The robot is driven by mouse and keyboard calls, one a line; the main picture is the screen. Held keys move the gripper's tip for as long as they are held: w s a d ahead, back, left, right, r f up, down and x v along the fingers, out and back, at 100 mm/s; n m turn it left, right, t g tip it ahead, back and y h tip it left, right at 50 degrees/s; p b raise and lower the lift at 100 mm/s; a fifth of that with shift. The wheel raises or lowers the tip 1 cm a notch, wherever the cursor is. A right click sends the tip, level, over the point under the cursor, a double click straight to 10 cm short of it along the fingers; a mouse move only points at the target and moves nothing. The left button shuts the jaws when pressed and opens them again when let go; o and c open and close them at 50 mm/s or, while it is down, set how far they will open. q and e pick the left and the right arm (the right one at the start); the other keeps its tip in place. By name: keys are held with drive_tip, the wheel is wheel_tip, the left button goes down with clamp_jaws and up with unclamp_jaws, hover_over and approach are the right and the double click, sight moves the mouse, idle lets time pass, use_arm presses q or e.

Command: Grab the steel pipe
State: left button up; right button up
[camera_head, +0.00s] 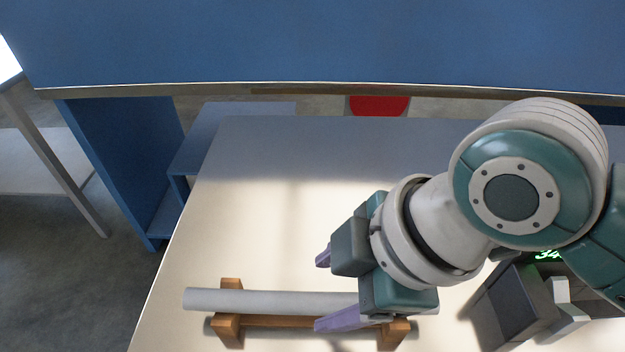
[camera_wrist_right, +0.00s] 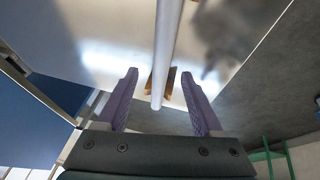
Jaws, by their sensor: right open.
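The steel pipe (camera_head: 260,300) is a long grey-white tube lying level across a wooden stand (camera_head: 229,326) at the front of the table. In the right wrist view the pipe (camera_wrist_right: 167,45) runs away from the camera, with its near end between the purple fingers. My right gripper (camera_head: 320,291) is open, with one finger on each side of the pipe's line. It holds nothing, and I cannot tell whether a finger touches the pipe. The gripper hides part of the pipe's right half in the head view. My left gripper is not in view.
The pale table (camera_head: 265,190) is clear behind and left of the pipe. A grey device (camera_head: 513,303) with a green display stands right of the pipe, partly under my right arm. A blue panel (camera_head: 300,40) spans the back.

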sight(307, 300)
drive_tip(key=b+x, duration=0.1)
drive_tip(key=x, duration=0.4)
drive_tip(key=shift+s+a+r, duration=0.1)
drive_tip(key=shift+s+a, duration=0.05)
drive_tip(key=shift+a, duration=0.05)
clamp_jaws()
idle(0.6)
